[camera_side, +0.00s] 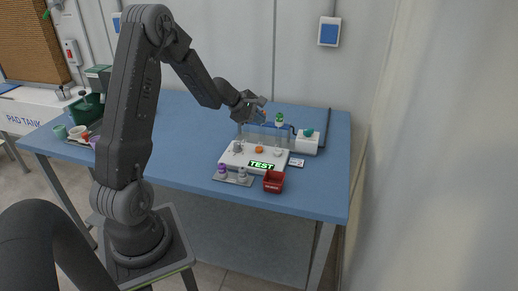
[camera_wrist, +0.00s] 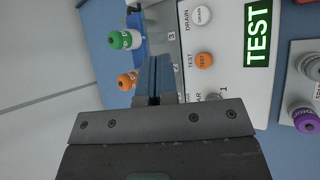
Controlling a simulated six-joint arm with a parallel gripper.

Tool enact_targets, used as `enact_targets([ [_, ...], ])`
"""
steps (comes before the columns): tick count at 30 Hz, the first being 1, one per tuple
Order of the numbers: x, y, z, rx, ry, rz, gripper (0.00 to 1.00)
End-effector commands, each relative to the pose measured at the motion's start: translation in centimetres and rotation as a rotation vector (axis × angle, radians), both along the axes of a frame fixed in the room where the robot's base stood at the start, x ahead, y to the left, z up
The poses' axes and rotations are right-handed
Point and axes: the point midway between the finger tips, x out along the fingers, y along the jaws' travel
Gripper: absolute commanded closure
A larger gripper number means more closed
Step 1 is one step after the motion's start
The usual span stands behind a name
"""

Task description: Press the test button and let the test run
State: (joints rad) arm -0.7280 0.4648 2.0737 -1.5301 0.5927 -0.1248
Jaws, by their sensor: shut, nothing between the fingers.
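The white test unit (camera_side: 236,161) stands on the blue bench in the side view. Its panel (camera_wrist: 228,80) shows in the wrist view. The orange test button (camera_wrist: 204,60) sits between a white drain button (camera_wrist: 203,15) and a third button partly hidden by my gripper; the orange button also shows in the side view (camera_side: 259,149). The display (camera_wrist: 258,32) reads TEST on green. My gripper (camera_wrist: 159,75) is shut and empty; in the wrist view its fingers appear beside the button, toward the unit's numbered edge. In the side view it is small, behind and above the unit.
A green-capped vial (camera_wrist: 120,39) and an orange-capped vial (camera_wrist: 127,80) stand behind the unit. The bench's left middle looks clear.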

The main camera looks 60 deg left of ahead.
Motion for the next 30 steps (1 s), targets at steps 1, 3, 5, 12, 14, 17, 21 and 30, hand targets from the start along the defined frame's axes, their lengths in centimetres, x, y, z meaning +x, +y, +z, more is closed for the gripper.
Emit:
enact_targets([
  [1, 0.0, -0.1, -0.6, -0.003, 0.003, 0.000, 1.00],
  [3, 0.0, -0.1, -1.3, -0.004, 0.003, -0.001, 1.00],
  [5, 0.0, -0.1, -2.2, -0.004, 0.004, 0.000, 1.00],
  [12, 0.0, -0.1, -5.5, -0.002, 0.004, -0.001, 1.00],
  [14, 0.0, -0.1, -6.2, -0.002, 0.004, -0.001, 1.00],
  [17, 0.0, -0.1, -7.2, -0.002, 0.003, -0.001, 1.00],
  [21, 0.0, -0.1, -7.9, -0.001, 0.002, -0.001, 1.00],
  [30, 0.0, -0.1, -8.3, 0.000, 0.001, -0.001, 1.00],
])
